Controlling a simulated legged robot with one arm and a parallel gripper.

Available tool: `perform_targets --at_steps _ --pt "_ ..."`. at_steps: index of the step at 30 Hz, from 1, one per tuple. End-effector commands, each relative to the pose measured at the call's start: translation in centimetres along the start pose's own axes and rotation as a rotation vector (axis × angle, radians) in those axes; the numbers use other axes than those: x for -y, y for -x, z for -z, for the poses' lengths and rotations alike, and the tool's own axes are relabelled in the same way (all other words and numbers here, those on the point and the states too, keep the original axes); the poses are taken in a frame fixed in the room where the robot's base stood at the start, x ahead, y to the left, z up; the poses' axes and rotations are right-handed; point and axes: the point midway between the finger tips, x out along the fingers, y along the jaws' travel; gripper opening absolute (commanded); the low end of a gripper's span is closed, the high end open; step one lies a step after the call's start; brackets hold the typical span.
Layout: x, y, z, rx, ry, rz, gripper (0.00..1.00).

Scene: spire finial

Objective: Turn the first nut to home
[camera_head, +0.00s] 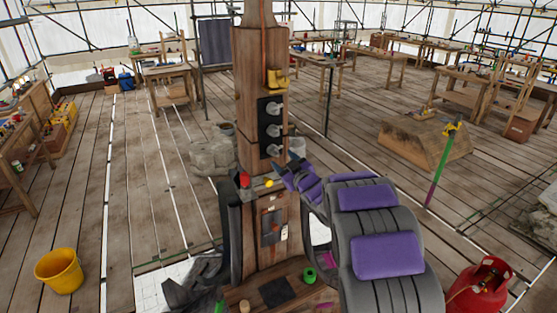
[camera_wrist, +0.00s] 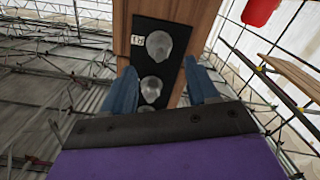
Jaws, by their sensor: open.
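A black plate (camera_head: 262,140) is fixed upright on the wooden post and carries three silver-grey rounded nuts in a column: a top nut (camera_head: 273,108), a middle nut (camera_head: 273,130) and a bottom nut (camera_head: 272,150). Nothing marks which is the first. The plate (camera_wrist: 180,75) fills the middle of the wrist view, with one large nut (camera_wrist: 159,45) beyond the fingertips and another nut (camera_wrist: 151,88) between the fingers. My gripper (camera_wrist: 158,66) is open, its two blue fingers apart and empty. In the head view, my gripper (camera_head: 286,170) is low, near the plate's lower right edge.
A yellow bracket (camera_head: 277,79) sits on the post above the plate. A ledge with a red knob (camera_head: 244,179) and a yellow knob (camera_head: 268,183) is below. A yellow bucket (camera_head: 59,270) and a red gas cylinder (camera_head: 481,287) stand on the plank floor.

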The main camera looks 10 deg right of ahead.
Motion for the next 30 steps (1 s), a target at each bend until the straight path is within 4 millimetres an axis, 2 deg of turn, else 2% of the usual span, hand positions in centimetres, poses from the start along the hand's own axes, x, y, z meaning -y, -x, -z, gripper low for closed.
perform_targets --at_steps 12,18,23,30 --pt "0.0 7.4 -0.3 0.007 0.0 0.0 0.59" --pt "0.0 9.9 -0.3 0.005 -0.001 0.0 0.59" --pt "0.1 10.8 -0.3 0.006 -0.001 0.001 0.59" --pt "0.1 10.9 -0.3 0.006 -0.001 0.002 0.59"
